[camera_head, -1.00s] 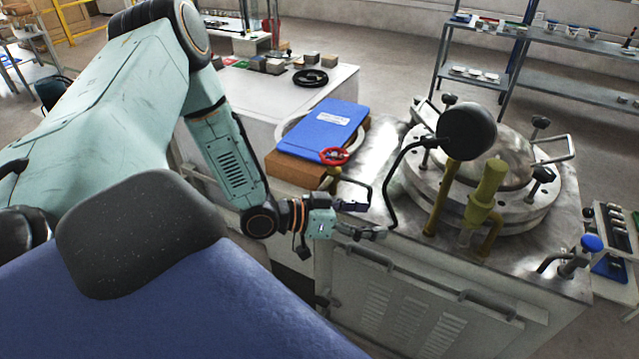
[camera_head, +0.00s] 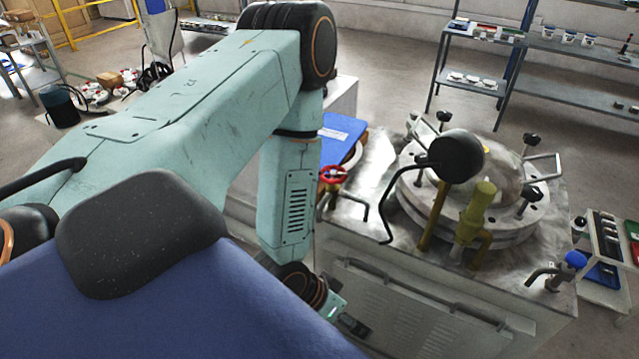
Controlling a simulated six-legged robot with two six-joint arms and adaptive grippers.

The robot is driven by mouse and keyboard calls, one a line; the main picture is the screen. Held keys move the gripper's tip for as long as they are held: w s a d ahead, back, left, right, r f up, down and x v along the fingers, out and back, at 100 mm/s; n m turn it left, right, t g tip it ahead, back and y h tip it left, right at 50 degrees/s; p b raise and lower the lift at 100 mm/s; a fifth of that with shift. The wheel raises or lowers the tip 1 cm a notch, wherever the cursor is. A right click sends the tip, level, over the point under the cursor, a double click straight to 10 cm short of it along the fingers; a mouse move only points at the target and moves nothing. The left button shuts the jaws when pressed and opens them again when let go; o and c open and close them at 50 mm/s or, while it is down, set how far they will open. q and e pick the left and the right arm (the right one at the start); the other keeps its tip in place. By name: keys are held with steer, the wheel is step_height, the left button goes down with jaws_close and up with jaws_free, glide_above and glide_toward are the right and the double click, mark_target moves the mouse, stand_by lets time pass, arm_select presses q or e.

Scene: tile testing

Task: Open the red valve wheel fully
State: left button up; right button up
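The red valve wheel (camera_head: 333,174) sits on a short stem at the left part of the metal bench top, beside a blue flat panel (camera_head: 341,134). My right gripper is out of view.
A round bolted vessel (camera_head: 412,202) stands on the bench (camera_head: 345,222). A bent black rod with a round black head (camera_head: 461,156) and a yellow-green valve (camera_head: 478,205) stand before it. A blue-handled tap (camera_head: 574,260) is at the right. Shelves (camera_head: 580,62) stand behind.

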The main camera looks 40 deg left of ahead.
arm_select(q)
steer(key=s+g+y+p, duration=0.1)
steer(key=s+g, duration=0.1)
steer(key=s, duration=0.5)
steer(key=shift+s+a+n+y, duration=0.15)
steer(key=shift+a+n+y, duration=0.15)
steer(key=shift+y, duration=0.1)
steer(key=w+a+r+m+t+h+b, duration=0.1)
steer(key=w+a+r+t+h+b, duration=0.1)
steer(key=w, duration=0.8)
steer(key=w+a+r+m+t+h+b, duration=0.2)
steer(key=w+t, duration=0.4)
steer(key=w, duration=0.4)
steer(key=shift+w+r+h+b, duration=0.15)
steer(key=shift+r+h+b, duration=0.55)
steer(key=shift+h+b, duration=0.3)
